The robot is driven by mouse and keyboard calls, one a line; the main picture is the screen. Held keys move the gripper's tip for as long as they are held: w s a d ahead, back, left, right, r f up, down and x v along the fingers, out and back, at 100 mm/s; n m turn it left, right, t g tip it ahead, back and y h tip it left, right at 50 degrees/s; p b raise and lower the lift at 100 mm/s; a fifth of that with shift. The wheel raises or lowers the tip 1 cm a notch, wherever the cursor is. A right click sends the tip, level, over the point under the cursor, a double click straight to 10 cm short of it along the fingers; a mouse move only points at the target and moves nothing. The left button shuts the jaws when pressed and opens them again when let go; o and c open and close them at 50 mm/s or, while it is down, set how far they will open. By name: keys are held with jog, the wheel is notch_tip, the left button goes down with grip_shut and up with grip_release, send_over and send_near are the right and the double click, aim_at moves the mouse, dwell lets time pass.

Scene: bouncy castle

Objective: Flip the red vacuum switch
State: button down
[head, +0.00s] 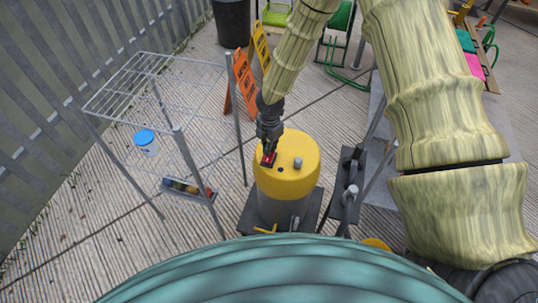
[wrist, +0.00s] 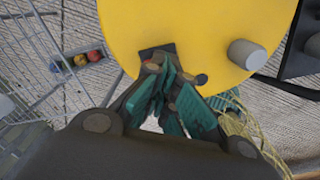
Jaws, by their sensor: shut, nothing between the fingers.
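The yellow-topped vacuum (head: 300,178) stands upright with a grey lower body. The red switch (head: 268,160) sits on a dark plate near the left edge of its top. My gripper (head: 268,150) is at the switch, pointing down; I cannot tell whether it touches. In the wrist view the yellow top (wrist: 220,35) fills the upper middle. My gripper's teal fingers (wrist: 165,80) are shut and empty, close to the dark switch plate (wrist: 150,50), and hide most of the switch. Its current position cannot be read.
A grey knob (wrist: 246,53) rises from the vacuum's top. A wire rack (head: 150,90) stands left, with a small tray of balls (head: 187,188) on its lower part. A dark stand (head: 346,185) is close on the right.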

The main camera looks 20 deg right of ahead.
jog(key=shift+f+b, duration=0.35)
jog(key=shift+f, duration=0.35)
dwell(0.6)
jog(key=shift+r, duration=0.1)
jog(key=shift+r+p, duration=2.75)
jog(key=shift+r, duration=0.7)
